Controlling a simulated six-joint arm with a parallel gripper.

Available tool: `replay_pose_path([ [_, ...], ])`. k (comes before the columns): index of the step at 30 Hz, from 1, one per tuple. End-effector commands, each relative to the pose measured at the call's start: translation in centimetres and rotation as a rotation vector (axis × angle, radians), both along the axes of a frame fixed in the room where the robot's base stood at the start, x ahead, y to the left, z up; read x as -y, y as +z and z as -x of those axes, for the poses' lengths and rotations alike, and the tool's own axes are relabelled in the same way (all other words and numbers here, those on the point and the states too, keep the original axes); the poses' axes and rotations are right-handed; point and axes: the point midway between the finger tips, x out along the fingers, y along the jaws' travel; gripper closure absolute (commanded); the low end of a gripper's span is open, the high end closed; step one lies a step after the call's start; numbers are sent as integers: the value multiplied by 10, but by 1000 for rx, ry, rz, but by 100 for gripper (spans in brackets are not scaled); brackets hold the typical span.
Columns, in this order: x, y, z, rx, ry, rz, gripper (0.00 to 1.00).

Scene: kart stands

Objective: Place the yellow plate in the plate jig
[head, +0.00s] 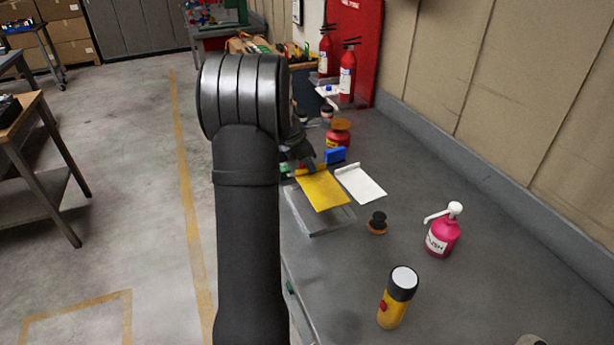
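The yellow plate (323,190) lies partly over a flat grey block or tray (326,222) on the grey bench. I cannot tell whether that grey piece is the plate jig, or whether the plate rests on it or is above it. My gripper (306,166) is at the far edge of the yellow plate, partly hidden by my arm. Its fingers are too small and dark to show whether they are closed on the plate. A white plate (360,184) lies just right of the yellow one. A blue block (335,155) is behind them.
A black-knobbed piece (377,223), a pink pump bottle (443,232) and a yellow flashlight (397,298) stand nearer on the bench (480,280). A red container (339,134) and fire extinguishers (347,72) are beyond. A wall (500,80) bounds the right side.

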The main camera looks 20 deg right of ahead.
Motion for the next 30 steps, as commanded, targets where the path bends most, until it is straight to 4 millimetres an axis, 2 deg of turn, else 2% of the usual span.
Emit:
replay_pose_path([
  [7, -5, -14, -8, -1, -1, 1, 100],
  [14, -5, -45, -8, -1, -1, 0, 100],
  [30, -5, -54, -8, 0, 0, 0, 100],
])
